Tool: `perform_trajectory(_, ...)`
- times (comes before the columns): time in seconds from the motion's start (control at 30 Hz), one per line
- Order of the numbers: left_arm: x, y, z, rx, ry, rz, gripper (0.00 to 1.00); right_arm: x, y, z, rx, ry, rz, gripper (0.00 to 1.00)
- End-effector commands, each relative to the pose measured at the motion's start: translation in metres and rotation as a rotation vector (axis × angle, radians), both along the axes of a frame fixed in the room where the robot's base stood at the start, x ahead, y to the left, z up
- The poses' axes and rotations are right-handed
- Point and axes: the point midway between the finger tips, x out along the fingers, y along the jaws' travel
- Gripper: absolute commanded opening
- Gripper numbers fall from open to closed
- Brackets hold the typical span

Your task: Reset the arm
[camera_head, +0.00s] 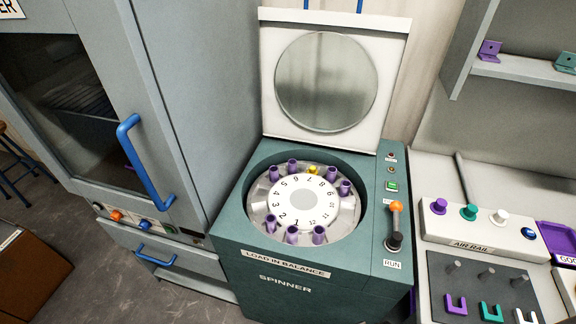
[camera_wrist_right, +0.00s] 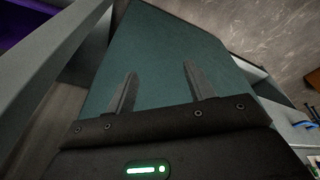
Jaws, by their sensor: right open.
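My right gripper (camera_wrist_right: 158,92) shows in the right wrist view with its two fingers apart and nothing between them. Beyond the fingers is a plain teal surface, which looks like a side of the spinner housing. Neither gripper shows in the head view, and my left gripper is in no view. The spinner (camera_head: 290,283) stands in the middle of the head view with its lid (camera_head: 327,82) raised. Its numbered rotor (camera_head: 284,202) holds several purple tubes (camera_head: 320,234) and one yellow piece (camera_head: 313,170).
A grey cabinet (camera_head: 195,110) with a blue handle (camera_head: 143,165) stands at left. At right, a bench holds the air rail (camera_head: 470,244) and a dark plate (camera_head: 455,283) with pegs and coloured clips. A shelf (camera_head: 525,72) hangs above. Floor (camera_head: 75,225) shows at left.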

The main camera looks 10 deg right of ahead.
Motion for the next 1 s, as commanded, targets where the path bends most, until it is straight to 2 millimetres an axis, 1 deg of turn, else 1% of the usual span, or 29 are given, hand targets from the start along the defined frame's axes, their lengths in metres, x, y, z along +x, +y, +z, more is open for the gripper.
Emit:
perform_trajectory(0.03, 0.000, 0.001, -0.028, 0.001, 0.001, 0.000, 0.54, -0.009, -0.002, -0.058, -0.004, 0.023, 0.002, 0.54)
perform_trajectory(0.07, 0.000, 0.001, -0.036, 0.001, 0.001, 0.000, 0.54, -0.015, -0.003, -0.083, -0.004, 0.030, 0.004, 0.54)
perform_trajectory(0.1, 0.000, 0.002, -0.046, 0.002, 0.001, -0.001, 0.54, -0.024, -0.004, -0.114, -0.006, 0.040, 0.005, 0.54)
perform_trajectory(0.13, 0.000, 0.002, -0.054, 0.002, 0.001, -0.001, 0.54, -0.031, -0.005, -0.138, -0.008, 0.048, 0.007, 0.54)
perform_trajectory(0.17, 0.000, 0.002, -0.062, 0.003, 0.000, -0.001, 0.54, -0.040, -0.007, -0.161, -0.008, 0.056, 0.008, 0.54)
perform_trajectory(0.2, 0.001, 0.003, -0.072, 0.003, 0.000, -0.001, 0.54, -0.052, -0.009, -0.191, -0.010, 0.066, 0.011, 0.54)
perform_trajectory(0.27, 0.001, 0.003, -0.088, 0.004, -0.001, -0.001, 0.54, -0.073, -0.013, -0.233, -0.013, 0.081, 0.015, 0.54)
perform_trajectory(0.3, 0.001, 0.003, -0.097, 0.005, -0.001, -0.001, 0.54, -0.088, -0.016, -0.258, -0.015, 0.090, 0.017, 0.54)
perform_trajectory(0.4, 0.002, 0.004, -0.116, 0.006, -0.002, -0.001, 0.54, -0.122, -0.024, -0.306, -0.019, 0.109, 0.022, 0.54)
perform_trajectory(0.5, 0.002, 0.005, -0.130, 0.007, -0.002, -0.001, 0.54, -0.151, -0.030, -0.336, -0.023, 0.124, 0.026, 0.54)
perform_trajectory(0.6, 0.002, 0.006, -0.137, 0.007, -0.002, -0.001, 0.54, -0.170, -0.034, -0.352, -0.025, 0.133, 0.029, 0.54)
perform_trajectory(0.73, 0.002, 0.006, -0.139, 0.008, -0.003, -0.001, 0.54, -0.182, -0.037, -0.359, -0.025, 0.137, 0.031, 0.54)
perform_trajectory(1.0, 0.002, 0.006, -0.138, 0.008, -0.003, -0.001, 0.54, -0.183, -0.037, -0.358, -0.025, 0.137, 0.031, 0.54)
